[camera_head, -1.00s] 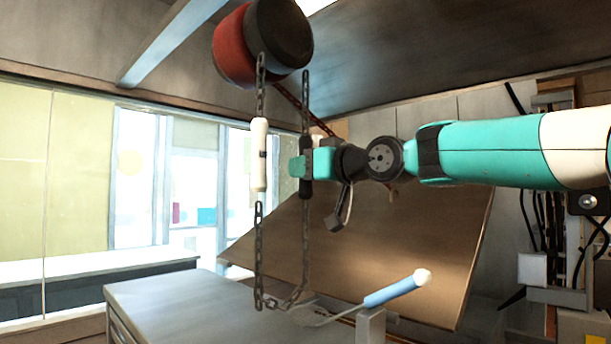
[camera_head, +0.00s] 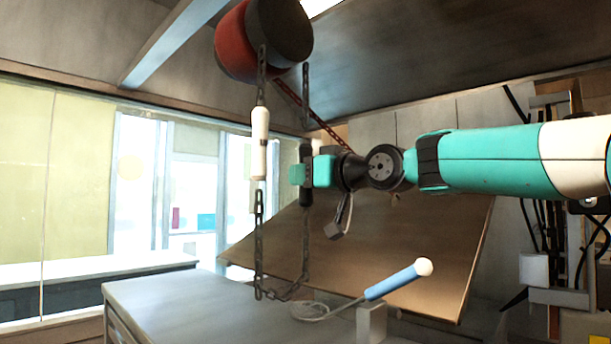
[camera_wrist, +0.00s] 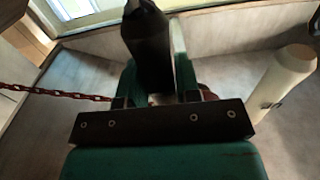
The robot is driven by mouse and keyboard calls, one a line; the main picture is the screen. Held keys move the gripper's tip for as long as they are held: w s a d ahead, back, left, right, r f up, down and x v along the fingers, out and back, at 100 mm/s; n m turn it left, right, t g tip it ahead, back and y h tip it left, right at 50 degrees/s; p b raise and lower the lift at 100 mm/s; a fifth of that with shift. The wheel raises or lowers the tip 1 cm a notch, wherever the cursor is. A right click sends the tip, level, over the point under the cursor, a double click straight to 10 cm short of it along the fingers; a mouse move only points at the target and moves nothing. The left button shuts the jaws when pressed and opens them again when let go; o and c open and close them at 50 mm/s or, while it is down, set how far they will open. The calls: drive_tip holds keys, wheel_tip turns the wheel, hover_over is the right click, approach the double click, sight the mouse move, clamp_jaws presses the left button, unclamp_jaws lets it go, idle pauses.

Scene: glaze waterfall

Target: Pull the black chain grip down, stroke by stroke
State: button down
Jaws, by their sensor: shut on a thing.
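The black chain grip (camera_head: 306,194) hangs upright on the right run of a dark chain, below a red and black drum (camera_head: 240,45). My gripper (camera_head: 304,174) comes in from the right and is shut around the middle of the black grip. In the wrist view the black grip (camera_wrist: 148,45) stands between my green fingers (camera_wrist: 152,85). The white chain grip (camera_head: 260,140) hangs on the left run, a little higher than the black one and apart from my gripper. It also shows at the right in the wrist view (camera_wrist: 285,80).
The slack chain loop (camera_head: 280,294) hangs down close to the grey worktop (camera_head: 180,300). A blue handle with a white ball end (camera_head: 397,281) sticks up at the right. A tilted brown panel (camera_head: 420,240) lies behind. A red chain (camera_head: 318,122) runs obliquely behind the grips.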

sight(311, 151)
wheel_tip(311, 151, down, 13)
drive_tip(key=b, duration=1.1)
drive_tip(key=shift+r, duration=0.15)
wheel_tip(311, 151, up, 17)
drive_tip(key=p, duration=1.4)
drive_tip(key=shift+r, duration=0.2)
drive_tip(key=shift+f, duration=0.1)
wheel_tip(311, 151, down, 17)
drive_tip(key=b, duration=1.6)
drive_tip(key=shift+f, duration=0.15)
